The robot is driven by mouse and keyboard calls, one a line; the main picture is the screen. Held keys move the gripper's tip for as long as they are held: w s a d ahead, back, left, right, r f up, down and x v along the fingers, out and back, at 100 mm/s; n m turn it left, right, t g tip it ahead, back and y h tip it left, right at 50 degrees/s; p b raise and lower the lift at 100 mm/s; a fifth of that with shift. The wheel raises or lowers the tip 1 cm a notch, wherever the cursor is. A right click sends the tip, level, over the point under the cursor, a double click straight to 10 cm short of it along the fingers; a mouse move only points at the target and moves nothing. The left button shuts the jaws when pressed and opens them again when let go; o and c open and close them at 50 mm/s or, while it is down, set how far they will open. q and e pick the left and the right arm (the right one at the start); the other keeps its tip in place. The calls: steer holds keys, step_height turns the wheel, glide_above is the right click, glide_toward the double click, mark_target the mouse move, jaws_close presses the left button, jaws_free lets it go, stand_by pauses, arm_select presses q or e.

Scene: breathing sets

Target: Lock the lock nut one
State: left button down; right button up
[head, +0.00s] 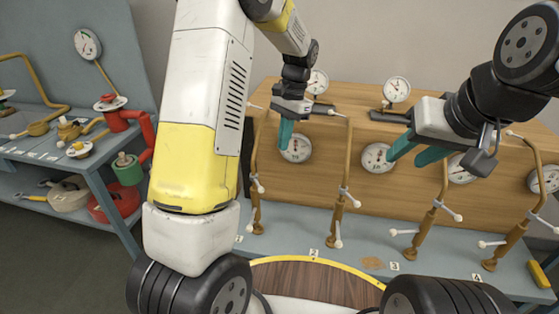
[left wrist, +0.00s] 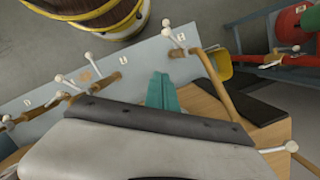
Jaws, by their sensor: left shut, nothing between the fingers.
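Pipe one (head: 255,170) is a thin brown standing pipe above the label 1, with white-knobbed T-handles low and at the top. I cannot tell which fitting is lock nut one. My left gripper (head: 285,140) has shut, empty teal fingers pointing down, just right of this pipe's upper part and in front of a round gauge. In the left wrist view, the shut fingers (left wrist: 163,92) are left of a bent brown pipe (left wrist: 210,75) with a white-knobbed handle (left wrist: 168,27) at its foot. My right gripper (head: 416,157) is open and empty near the third pipe (head: 441,190).
More pipes, including the second (head: 344,180) and fourth (head: 515,225), stand along the grey bench in front of a wooden panel (head: 330,190) with several gauges. A side rack (head: 60,155) holds valves and fittings. A round wooden top (head: 310,280) is in front.

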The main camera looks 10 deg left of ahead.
mark_target(261, 190)
arm_select(q)
steer(key=s+a+f, duration=0.3)
steer(key=s+f, duration=0.2)
steer(key=f, duration=0.5)
steer(key=shift+a+f, duration=0.25)
steer(key=shift+a, duration=0.05)
steer(key=shift+s, duration=0.15)
steer(key=m, duration=0.1)
steer(key=s+a+m, duration=0.1)
steer(key=m, duration=0.1)
steer(key=shift+s+a+t, duration=0.15)
steer(key=shift+t, duration=0.15)
steer(key=a+m, duration=0.2)
steer(key=m, duration=0.1)
steer(key=s+a+m+t, duration=0.1)
steer(key=a+m, duration=0.1)
steer(key=m, duration=0.1)
steer(key=a+m+t+y, duration=0.1)
steer(key=m, duration=0.3)
steer(key=shift+s+a, duration=0.25)
steer(key=shift+a, duration=0.3)
